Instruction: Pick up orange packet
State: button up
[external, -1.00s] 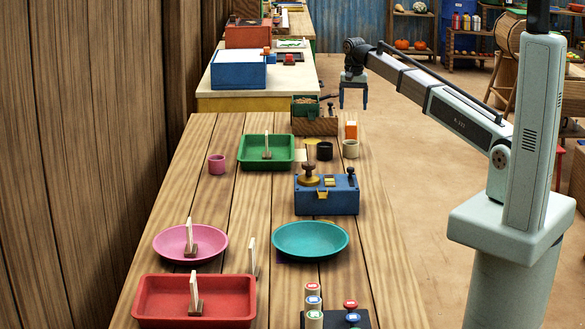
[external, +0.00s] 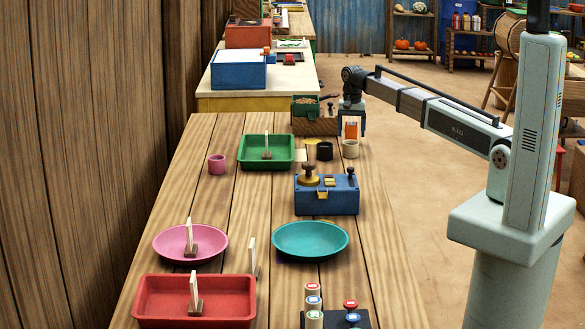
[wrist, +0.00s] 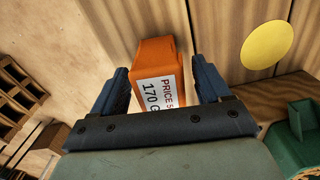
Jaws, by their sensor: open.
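The orange packet (external: 351,130) stands upright near the far right corner of the wooden table, behind a cream cup. In the wrist view the orange packet (wrist: 158,60) carries a white label with printed text, partly cut off by my gripper's body. My gripper (external: 351,130) points down with its blue fingers on either side of the packet. In the wrist view my gripper (wrist: 165,85) is open, with the packet between its fingers and a gap visible on the right side. Whether the left finger touches it is hard to tell.
A cream cup (external: 350,150) and a dark cup (external: 324,151) stand close in front of the packet. A wooden box with a green bin (external: 306,109) is just left. A yellow disc (wrist: 267,45) shows beside the packet.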

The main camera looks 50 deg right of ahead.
jog(key=shift+f, duration=0.35)
jog(key=shift+c, duration=0.3)
jog(key=c, duration=1.1)
